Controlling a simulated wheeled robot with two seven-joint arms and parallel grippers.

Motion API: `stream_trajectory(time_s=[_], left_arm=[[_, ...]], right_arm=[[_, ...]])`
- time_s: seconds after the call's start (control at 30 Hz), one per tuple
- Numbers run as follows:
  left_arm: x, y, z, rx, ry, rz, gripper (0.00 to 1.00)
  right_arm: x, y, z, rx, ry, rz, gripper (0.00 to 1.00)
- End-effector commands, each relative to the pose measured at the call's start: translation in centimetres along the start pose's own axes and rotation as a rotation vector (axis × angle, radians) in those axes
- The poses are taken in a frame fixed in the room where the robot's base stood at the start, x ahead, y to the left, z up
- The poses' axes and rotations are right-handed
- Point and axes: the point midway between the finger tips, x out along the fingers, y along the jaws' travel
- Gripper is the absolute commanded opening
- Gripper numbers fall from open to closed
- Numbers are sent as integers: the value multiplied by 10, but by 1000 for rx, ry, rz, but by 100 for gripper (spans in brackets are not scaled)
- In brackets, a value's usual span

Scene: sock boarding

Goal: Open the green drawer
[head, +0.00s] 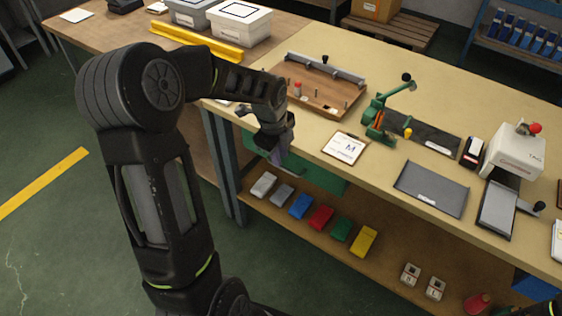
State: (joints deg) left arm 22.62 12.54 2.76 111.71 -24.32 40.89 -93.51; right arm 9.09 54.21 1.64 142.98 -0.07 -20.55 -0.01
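My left gripper (277,157) points down at the bench's front edge, by the left part of the drawer front. Its fingers are small and dark here, so I cannot tell whether they are open or touch the drawer. My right gripper is not in view.
On the bench top (375,185) are a clipboard (344,148), a wooden board (318,90), a green press (380,118) and a grey pad (431,189). A lower shelf (310,228) holds several coloured blocks. Clear floor lies to the left.

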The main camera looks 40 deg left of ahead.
Motion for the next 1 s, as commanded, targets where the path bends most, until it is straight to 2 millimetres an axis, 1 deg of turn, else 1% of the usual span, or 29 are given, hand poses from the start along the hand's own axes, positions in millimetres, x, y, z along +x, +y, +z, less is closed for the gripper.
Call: stream_trajectory(time_s=[0.03,0.1,0.2,0.3,0.6,0.83,1.0], left_arm=[[10,1,0,0,1,5,20],[20,1,0,1,1,4,20],[32,1,-1,1,1,3,20],[38,0,0,0,1,1,20],[40,0,0,0,0,0,19],[40,0,0,0,0,0,0],[40,0,0,0,0,0,0]], right_arm=[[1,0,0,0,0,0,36],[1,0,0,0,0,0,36],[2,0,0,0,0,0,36],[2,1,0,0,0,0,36],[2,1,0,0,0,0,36],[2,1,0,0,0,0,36],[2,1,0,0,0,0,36]])
